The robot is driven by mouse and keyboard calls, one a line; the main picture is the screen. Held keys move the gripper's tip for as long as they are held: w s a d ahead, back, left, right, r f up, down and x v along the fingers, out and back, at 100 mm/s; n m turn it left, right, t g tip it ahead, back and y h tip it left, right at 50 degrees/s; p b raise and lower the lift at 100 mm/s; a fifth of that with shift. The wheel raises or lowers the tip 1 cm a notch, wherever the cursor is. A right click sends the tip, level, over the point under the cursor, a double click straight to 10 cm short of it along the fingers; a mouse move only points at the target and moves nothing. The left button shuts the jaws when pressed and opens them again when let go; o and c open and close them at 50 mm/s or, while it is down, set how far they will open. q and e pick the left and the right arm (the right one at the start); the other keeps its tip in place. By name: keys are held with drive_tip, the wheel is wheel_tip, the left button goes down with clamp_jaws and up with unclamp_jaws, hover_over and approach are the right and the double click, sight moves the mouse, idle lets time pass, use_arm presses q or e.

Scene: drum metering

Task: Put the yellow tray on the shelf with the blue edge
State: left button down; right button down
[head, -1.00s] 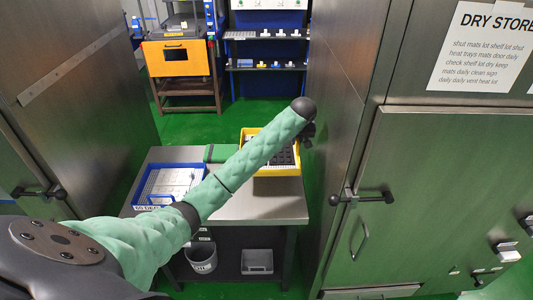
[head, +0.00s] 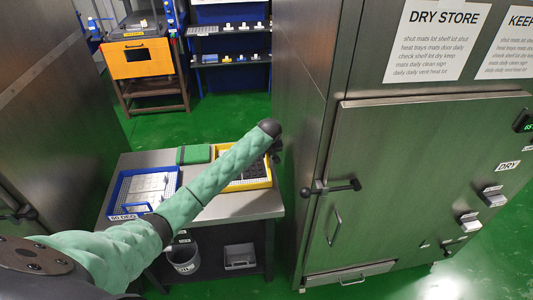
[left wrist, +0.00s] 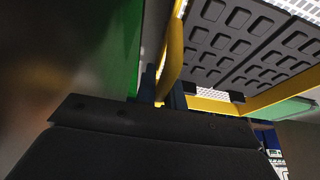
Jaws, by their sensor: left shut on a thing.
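The yellow tray (head: 262,183) is at the right side of the steel bench, partly hidden behind my left arm. It holds dark moulded mats; these and its yellow wall (left wrist: 174,52) show close up in the left wrist view. My left gripper (head: 276,150) is at the tray's far right corner, mostly hidden by the arm's dark end. In the left wrist view its fingers (left wrist: 165,92) are closed on the tray's wall. I cannot tell whether the tray rests on the bench or is just above it. My right gripper is out of view.
A blue tray (head: 122,190) and a green box (head: 194,154) are on the bench (head: 225,208). A tall steel cabinet (head: 400,180) stands close right, its door shut. Dark shelves (head: 230,62) and an orange-fronted oven (head: 135,58) stand at the back. Green floor lies between.

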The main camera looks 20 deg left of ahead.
use_arm(q)
drive_tip(key=c, duration=1.8)
unclamp_jaws()
drive_tip(key=shift+f, duration=0.1)
drive_tip(key=shift+c, duration=0.2)
drive_tip(key=o, duration=0.3)
drive_tip(key=shift+o, duration=0.2)
